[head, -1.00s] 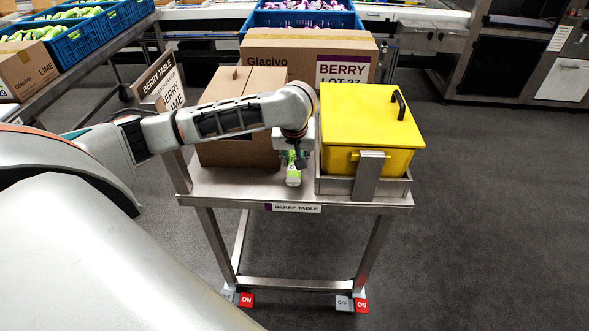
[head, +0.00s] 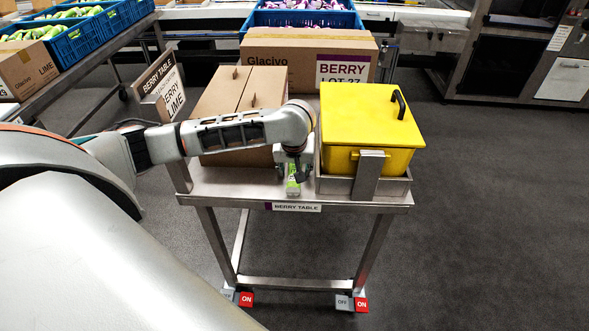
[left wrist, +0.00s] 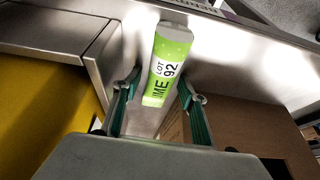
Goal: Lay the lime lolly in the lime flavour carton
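The lime lolly, in a green and white wrapper (head: 293,188), lies on the steel berry table (head: 235,188) near its front edge, between a brown carton and a yellow box. My left gripper (head: 296,174) is low over it and partly covers it in the head view. In the left wrist view the gripper (left wrist: 158,100) is open, with one finger to each side of the lolly (left wrist: 166,68); I cannot tell whether they touch it. The lime carton (head: 25,70), marked LIME, stands on another table at the far left. My right gripper is out of view.
The yellow lidded box (head: 365,130) sits in a steel holder right of the gripper. A closed brown carton (head: 235,95) is left of it, and a berry carton (head: 275,45) behind. A sign (head: 160,90) stands at the table's left edge. Blue crates (head: 75,40) hold green lollies.

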